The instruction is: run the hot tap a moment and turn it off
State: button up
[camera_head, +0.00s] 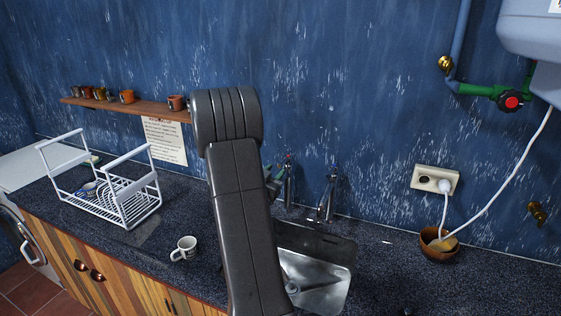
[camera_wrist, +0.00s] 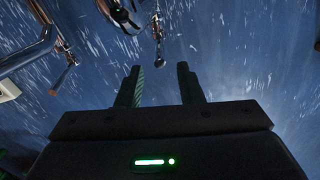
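Two chrome taps stand at the back of the sink (camera_head: 322,240) in the head view. The left tap (camera_head: 289,186) is partly behind my arm and has small coloured marks near its top. The right tap (camera_head: 328,198) is clear of the arm. Chrome fittings (camera_wrist: 35,48) show at the upper left of the wrist view, apart from the fingers.
A white mug (camera_head: 184,248) and a white dish rack (camera_head: 120,195) stand on the counter to the left. A shelf (camera_head: 150,109) with several cups is on the wall. A socket (camera_head: 434,180) and wooden bowl (camera_head: 440,244) are at the right, with a white cable.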

aim_at(281, 163)
jog(key=shift+p+x, duration=0.65)
jog(key=shift+x, duration=2.15)
grip_shut()
